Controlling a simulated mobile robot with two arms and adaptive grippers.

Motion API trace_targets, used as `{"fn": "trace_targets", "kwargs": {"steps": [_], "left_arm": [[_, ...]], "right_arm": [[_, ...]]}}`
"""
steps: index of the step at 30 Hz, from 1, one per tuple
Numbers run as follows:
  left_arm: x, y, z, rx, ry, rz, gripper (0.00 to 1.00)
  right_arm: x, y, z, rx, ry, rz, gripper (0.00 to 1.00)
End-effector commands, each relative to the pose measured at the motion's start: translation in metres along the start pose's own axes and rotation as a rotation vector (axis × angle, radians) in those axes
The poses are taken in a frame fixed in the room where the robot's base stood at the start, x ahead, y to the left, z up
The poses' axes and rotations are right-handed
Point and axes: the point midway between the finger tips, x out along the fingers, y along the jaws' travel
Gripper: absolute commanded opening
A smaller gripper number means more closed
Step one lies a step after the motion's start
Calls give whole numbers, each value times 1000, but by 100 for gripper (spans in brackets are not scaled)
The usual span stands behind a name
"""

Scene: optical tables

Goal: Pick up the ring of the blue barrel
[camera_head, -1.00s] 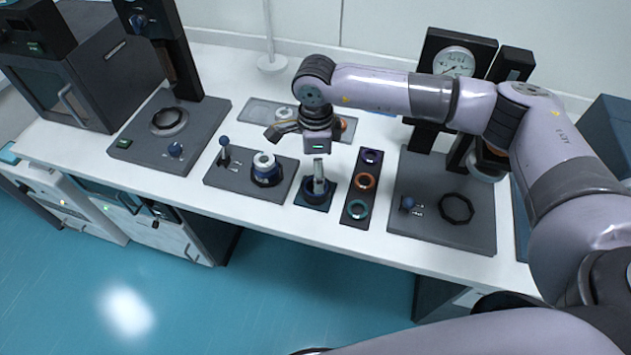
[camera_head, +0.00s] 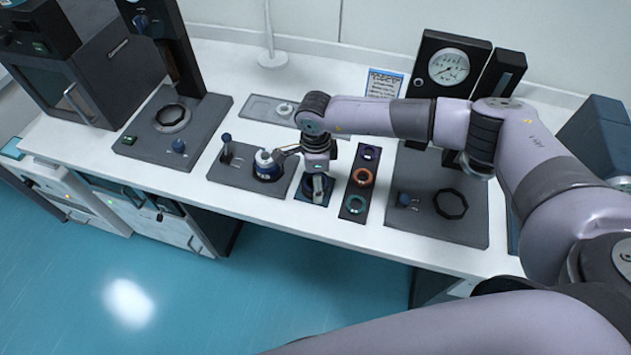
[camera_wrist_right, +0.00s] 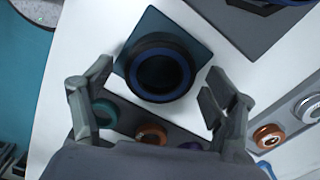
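A dark round piece with a blue inner ring (camera_wrist_right: 160,72) sits on a dark square plate (camera_wrist_right: 204,48) in the right wrist view. In the head view my gripper mostly hides it, and the plate (camera_head: 303,197) shows beneath. My right gripper (camera_wrist_right: 157,84) is open and empty above the piece, with its fingers apart on either side. The gripper also shows in the head view (camera_head: 318,180). A blue barrel with a white top (camera_head: 267,168) stands on a grey plate to the left of the gripper. My left gripper is not in view.
A dark strip holds a purple ring (camera_head: 370,153), an orange ring (camera_head: 363,177) and a teal ring (camera_head: 355,205), close beside my right gripper. A grey plate with a black ring (camera_head: 450,204) lies to the right. A stand with a gauge (camera_head: 449,67) is behind.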

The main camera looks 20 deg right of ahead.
Motion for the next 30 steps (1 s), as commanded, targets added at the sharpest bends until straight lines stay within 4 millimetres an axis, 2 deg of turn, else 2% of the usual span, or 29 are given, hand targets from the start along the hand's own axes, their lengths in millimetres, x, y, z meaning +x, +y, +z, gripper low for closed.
{"fn": "trace_targets", "kwargs": {"steps": [2, 18, 26, 30], "left_arm": [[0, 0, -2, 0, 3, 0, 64], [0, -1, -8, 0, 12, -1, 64], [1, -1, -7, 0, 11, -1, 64], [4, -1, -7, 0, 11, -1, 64]], "right_arm": [[0, 0, 0, 0, 0, 0, 72], [-1, 0, 0, 0, 0, -1, 37], [-2, 0, 0, 0, -1, -1, 36], [-10, -1, 0, 0, -1, -3, 36]]}}
